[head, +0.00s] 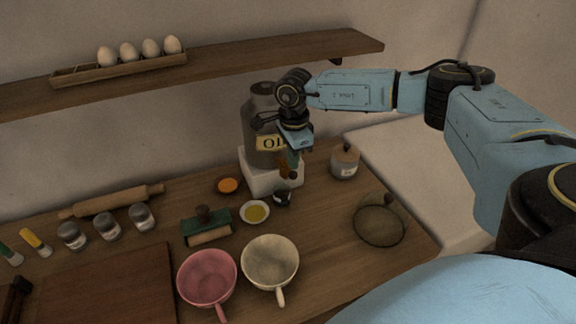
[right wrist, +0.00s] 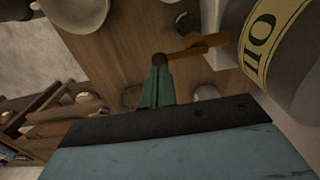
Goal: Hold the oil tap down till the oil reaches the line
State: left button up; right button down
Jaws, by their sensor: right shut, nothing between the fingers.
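The grey oil canister (head: 260,115) stands on a white block (head: 258,180) against the wall. Its "OIL" label shows in part, also in the right wrist view (right wrist: 262,40). The brown tap (head: 284,171) sticks out at its lower front, and in the right wrist view the tap (right wrist: 200,46) ends in a dark knob at my fingertips. My right gripper (head: 294,162) is shut and empty, with its green fingers (right wrist: 157,88) at the tap; I cannot tell if they touch it. A small dark jar (head: 282,198) stands below the tap. Its oil level and line cannot be made out. My left gripper is out of view.
A white dish with yellow oil (head: 255,213) and an orange dish (head: 229,186) stand left of the jar. A lidded pot (head: 344,163) and a glass lid (head: 378,226) are to the right. Pink (head: 207,275) and cream (head: 270,262) pans lie in front. A shelf (head: 220,72) runs above.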

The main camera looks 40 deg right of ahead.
aim_at(293, 172)
jog(key=shift+f, duration=0.1)
dwell(0.5)
jog(key=shift+f+b, duration=1.5)
jog(key=shift+f, duration=0.55)
jog(key=shift+r, duration=0.1)
dwell(1.0)
notch_tip(293, 172, up, 7)
jog(key=p, duration=0.5)
jog(key=shift+r+p, duration=0.15)
jog(key=shift+p, duration=0.15)
dwell(0.8)
